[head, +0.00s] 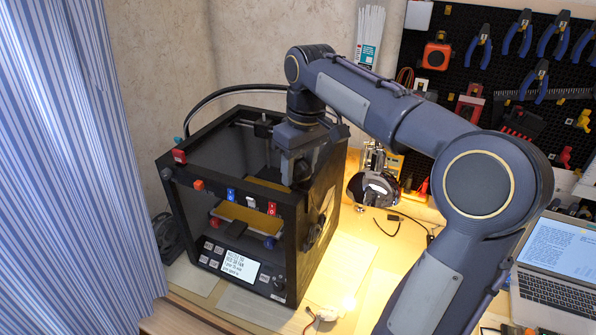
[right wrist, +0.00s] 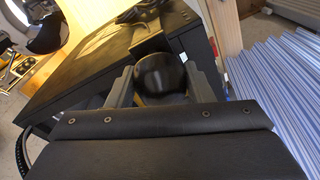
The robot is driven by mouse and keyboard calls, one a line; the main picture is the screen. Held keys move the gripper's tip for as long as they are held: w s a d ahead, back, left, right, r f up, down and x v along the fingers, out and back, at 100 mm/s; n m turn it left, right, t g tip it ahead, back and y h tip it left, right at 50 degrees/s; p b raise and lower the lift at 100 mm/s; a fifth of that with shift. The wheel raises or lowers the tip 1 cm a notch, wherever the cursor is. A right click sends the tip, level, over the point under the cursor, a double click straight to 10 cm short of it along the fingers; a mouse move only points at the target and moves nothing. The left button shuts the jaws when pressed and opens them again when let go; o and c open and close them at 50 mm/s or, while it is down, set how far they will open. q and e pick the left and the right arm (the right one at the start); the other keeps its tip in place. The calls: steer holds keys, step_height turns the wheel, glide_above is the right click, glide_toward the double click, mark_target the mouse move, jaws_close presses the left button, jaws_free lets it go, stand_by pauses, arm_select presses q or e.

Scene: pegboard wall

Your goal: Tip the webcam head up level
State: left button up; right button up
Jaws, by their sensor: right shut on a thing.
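My right gripper (right wrist: 163,82) is shut on a glossy black rounded thing, which I take to be the webcam head (right wrist: 160,72). One finger is on each side of it. The webcam's lens and mount do not show, so I cannot tell its exact tilt. In the head view my right gripper (head: 300,170) reaches down at the top right edge of the black 3D printer (head: 291,222), and it hides the webcam there. The printer's frame also shows behind the held thing in the right wrist view (right wrist: 95,65). My left gripper is not in view.
A round lamp or magnifier head (head: 376,189) stands right of the printer. A laptop (head: 555,262) lies at the right. Behind is a black pegboard (head: 462,45) with pliers. A striped curtain (head: 70,170) hangs at the left. The lit table (head: 345,265) has cables on it.

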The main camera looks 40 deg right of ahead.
steer(key=t+b, duration=0.1)
steer(key=b, duration=0.1)
steer(key=t+y+b, duration=0.1)
steer(key=b, duration=0.1)
steer(key=s+t+b, duration=0.1)
steer(key=b, duration=0.1)
steer(key=shift+d+f+t+y, duration=0.1)
steer(key=shift+d+t+y, duration=0.2)
steer(key=shift+t+y, duration=0.1)
steer(key=shift+s+d+r+t+y+b, duration=0.15)
steer(key=shift+r+t+y+b, duration=0.2)
steer(key=shift+t+b, duration=0.65)
steer(key=o, duration=1)
steer(key=shift+f, duration=0.1)
steer(key=v, duration=0.8)
